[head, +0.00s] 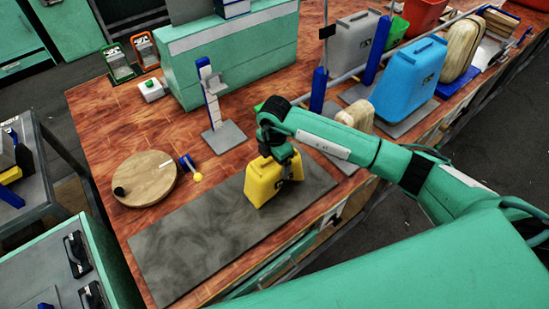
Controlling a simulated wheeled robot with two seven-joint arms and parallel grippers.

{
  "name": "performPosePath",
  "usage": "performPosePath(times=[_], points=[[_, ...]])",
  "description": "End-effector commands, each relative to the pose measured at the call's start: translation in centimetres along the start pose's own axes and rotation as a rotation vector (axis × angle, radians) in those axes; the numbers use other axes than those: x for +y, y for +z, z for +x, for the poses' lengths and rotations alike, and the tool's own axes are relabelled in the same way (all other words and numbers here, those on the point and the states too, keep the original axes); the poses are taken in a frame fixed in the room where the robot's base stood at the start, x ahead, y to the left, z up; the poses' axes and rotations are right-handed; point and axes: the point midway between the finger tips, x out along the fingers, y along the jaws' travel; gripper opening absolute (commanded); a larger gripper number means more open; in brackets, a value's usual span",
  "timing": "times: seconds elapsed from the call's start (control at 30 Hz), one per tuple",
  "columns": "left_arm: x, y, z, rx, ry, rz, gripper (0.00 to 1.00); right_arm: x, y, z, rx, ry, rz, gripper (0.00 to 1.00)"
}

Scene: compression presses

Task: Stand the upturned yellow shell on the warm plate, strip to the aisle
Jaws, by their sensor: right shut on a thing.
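The yellow shell (264,187) is at the right part of a long dark grey plate (190,250) on the wooden bench, probably the warm plate. It looks upright, with its wider end down and a notch in its lower edge. I cannot tell whether it rests on the plate or hangs just above it. My right gripper (279,157) comes down from above and is shut on the shell's top. A small dark mark shows on the shell's right side; I cannot make out the strip clearly. My left gripper is not in view.
A round wooden disc (145,179) with a black knob lies left of the shell. A blue-and-white post (209,92) on a grey base stands behind. A blue case (408,80) and a grey case (352,45) stand back right. The plate's left part is bare.

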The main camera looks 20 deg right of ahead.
Motion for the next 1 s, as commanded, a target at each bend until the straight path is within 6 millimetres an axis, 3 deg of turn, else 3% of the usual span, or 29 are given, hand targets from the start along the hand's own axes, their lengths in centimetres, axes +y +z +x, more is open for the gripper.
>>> performPosePath(times=[1.0], points=[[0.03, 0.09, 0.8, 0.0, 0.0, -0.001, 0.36, 0.02, -0.03, 1.04, 0.0, 0.0, 0.0, 0.38]])
